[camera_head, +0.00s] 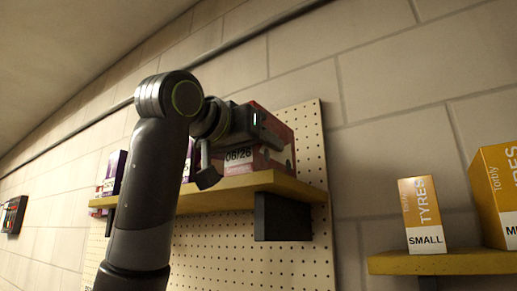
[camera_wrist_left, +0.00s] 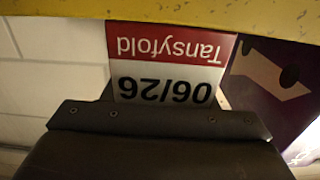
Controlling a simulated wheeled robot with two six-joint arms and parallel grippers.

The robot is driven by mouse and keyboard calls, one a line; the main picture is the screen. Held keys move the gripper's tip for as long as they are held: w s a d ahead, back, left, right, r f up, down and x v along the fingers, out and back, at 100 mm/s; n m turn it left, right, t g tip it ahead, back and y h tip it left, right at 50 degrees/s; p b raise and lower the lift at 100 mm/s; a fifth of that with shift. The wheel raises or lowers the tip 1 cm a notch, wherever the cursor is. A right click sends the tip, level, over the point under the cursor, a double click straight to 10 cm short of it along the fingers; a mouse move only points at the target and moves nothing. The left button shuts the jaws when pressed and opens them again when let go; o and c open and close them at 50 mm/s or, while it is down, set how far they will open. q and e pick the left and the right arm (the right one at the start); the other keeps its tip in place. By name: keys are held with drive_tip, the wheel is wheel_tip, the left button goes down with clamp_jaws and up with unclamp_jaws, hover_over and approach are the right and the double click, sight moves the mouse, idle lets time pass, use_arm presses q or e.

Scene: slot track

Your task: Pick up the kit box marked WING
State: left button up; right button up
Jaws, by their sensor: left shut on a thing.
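A red box (camera_head: 274,121) stands on the yellow shelf in the head view, partly hidden by my left gripper (camera_head: 207,178). Its front carries a white label reading 06/26. The left wrist view shows a red and white label (camera_wrist_left: 165,62) upside down, reading Tansyfold and 06/26, right by the dark finger of my left gripper. My left gripper is shut on this box, with one finger in front of it. I cannot read the word WING on any box. My right gripper is not in view.
The yellow shelf (camera_head: 230,192) is fixed to a pegboard (camera_head: 290,268). Purple boxes (camera_head: 115,172) stand further left on it, partly behind my arm. A second yellow shelf (camera_head: 440,263) at right holds a small TYRES box (camera_head: 421,212) and a larger one (camera_head: 497,190).

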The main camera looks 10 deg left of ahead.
use_arm(q)
drive_tip(key=shift+s+r, duration=0.1)
drive_tip(key=shift+r, duration=4.8)
